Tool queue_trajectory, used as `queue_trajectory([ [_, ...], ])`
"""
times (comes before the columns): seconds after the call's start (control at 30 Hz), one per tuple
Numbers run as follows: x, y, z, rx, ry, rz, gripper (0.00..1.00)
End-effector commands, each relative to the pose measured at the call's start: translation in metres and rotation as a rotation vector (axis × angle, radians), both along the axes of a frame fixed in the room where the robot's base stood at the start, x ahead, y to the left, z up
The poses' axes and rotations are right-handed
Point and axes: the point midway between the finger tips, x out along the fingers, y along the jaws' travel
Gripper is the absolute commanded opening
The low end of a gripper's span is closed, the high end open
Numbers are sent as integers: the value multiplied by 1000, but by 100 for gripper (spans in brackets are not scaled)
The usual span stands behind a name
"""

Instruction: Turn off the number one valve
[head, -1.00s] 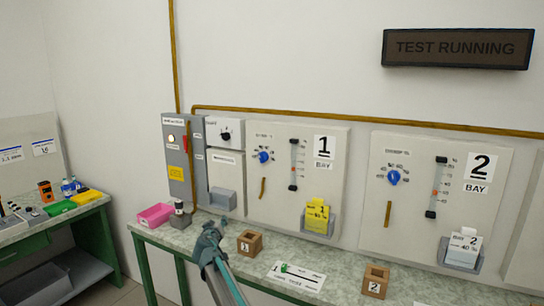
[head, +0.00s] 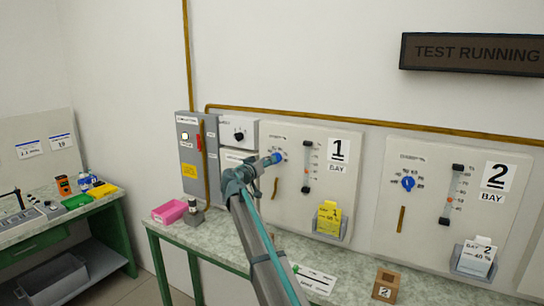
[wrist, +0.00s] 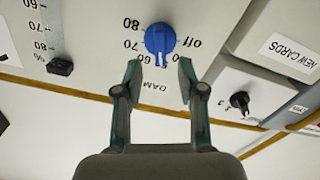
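My gripper (head: 262,165) is raised at the knob; in the wrist view my gripper (wrist: 160,68) is open, one finger on each side below the knob, with no clear contact.
A bay 2 panel (head: 385,225) with its own blue knob (head: 407,183) is to the right. A grey switch box (head: 187,150) and a black-dial unit (head: 238,134) are to the left.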

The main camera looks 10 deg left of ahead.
Motion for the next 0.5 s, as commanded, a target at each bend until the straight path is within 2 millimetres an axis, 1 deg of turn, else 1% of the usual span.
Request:
queue_trajectory([
  [0.03, 10, -2, 3, -1, 1, 0, 40],
  [0.2, 28, -11, 2, 0, 0, 0, 40],
  [0.33, 35, -14, 1, 0, -1, 1, 40],
  [0.5, 37, -15, 0, 0, -1, 1, 40],
])
